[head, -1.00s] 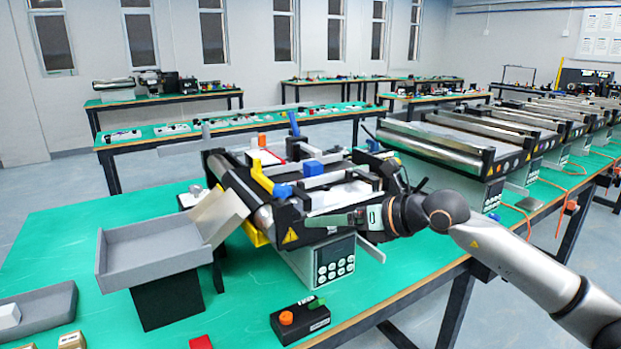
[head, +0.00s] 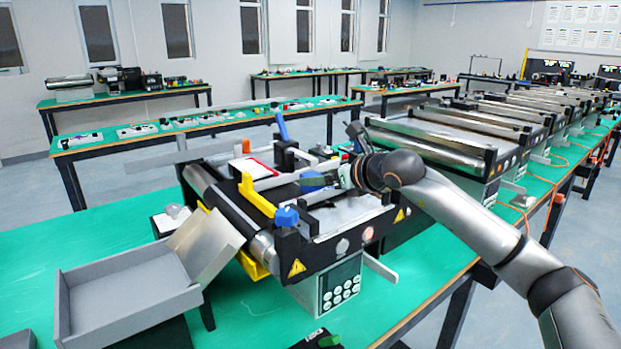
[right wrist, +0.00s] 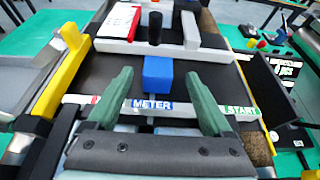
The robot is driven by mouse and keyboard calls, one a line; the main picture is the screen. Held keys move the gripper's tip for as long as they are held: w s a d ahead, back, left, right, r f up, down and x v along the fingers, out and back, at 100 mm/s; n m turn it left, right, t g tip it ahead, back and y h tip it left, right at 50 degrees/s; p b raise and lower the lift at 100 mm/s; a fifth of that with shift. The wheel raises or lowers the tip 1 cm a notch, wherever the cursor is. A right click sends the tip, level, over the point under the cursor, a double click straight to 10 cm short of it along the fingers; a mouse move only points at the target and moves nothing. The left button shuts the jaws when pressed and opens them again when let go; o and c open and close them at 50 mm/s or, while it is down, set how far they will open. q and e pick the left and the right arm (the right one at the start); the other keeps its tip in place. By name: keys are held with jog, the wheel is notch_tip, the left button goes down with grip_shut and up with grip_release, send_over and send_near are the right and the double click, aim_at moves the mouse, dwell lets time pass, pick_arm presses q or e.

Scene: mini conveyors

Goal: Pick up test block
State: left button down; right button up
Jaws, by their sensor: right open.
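A small blue block (right wrist: 158,75) sits on the dark conveyor belt in the right wrist view, just beyond and between my fingertips. In the head view the blue block (head: 312,180) is partly covered by my gripper. My right gripper (right wrist: 153,92) is open and empty, with its two green fingers on either side of the line to the block; I see no contact. In the head view the right gripper (head: 322,183) hangs over the mini conveyor (head: 335,215), coming in from the right. My left gripper is not in view.
White cross rails (right wrist: 165,50) and a black post (right wrist: 155,27) stand just past the block. A yellow bracket (right wrist: 62,80) rises at the belt's left. A grey tray (head: 130,290) stands left of the conveyor. More conveyors (head: 440,140) line the bench behind.

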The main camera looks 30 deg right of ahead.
jog(key=shift+p+x, duration=0.8)
jog(key=shift+x, duration=2.5)
jog(key=shift+a+r, duration=0.1)
jog(key=shift+a, duration=0.05)
grip_shut()
